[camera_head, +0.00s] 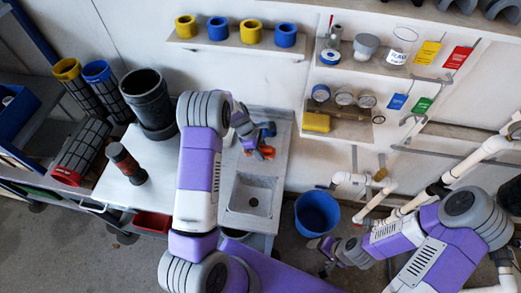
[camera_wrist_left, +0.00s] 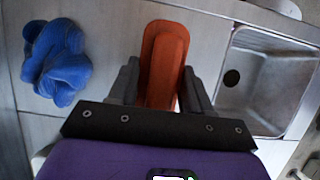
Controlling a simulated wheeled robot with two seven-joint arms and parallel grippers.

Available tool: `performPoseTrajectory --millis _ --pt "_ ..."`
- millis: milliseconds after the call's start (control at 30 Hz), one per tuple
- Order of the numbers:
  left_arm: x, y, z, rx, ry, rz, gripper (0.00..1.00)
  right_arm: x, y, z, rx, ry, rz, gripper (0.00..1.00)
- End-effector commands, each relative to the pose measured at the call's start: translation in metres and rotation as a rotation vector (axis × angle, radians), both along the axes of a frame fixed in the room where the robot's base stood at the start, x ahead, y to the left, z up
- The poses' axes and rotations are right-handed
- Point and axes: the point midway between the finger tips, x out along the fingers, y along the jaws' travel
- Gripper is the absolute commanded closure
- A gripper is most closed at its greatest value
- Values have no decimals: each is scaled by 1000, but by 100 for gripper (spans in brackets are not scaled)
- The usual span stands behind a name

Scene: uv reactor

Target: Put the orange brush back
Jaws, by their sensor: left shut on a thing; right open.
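The orange brush (camera_wrist_left: 165,50) is between the two fingers of my left gripper (camera_wrist_left: 160,82) in the left wrist view, over the grey counter. In the head view the brush (camera_head: 266,151) shows as a small orange piece beside the sink, and my left gripper (camera_head: 254,143) is shut on it. I cannot tell whether the brush touches the counter. My right gripper (camera_head: 325,257) is low in the head view, near the blue bucket; it is open and empty.
A crumpled blue cloth or glove (camera_wrist_left: 58,60) lies on the counter left of the brush. The sink basin (camera_wrist_left: 268,75) is to the right. A blue bucket (camera_head: 317,213) stands on the floor. Shelves with gauges (camera_head: 343,98) and rings (camera_head: 251,31) line the wall. White pipes (camera_head: 478,157) stand at the right.

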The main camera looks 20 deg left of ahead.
Motion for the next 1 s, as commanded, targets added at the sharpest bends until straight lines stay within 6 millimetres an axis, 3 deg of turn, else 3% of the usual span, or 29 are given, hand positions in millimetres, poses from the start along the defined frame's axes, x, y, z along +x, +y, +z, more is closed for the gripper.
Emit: performPoseTrajectory --millis 167,200,333,733,1000 --pt "0 0 -4 0 1 0 76 0 0 -3 0 0 0 26" --pt "0 0 -3 0 1 0 47 0 0 -2 0 0 0 26" --pt "0 0 -3 0 1 0 27 0 0 -2 0 0 0 26" --pt "0 2 6 1 -1 0 26 0 0 2 0 0 0 26" --pt "-5 21 56 1 -3 1 26 0 0 11 0 0 0 26"
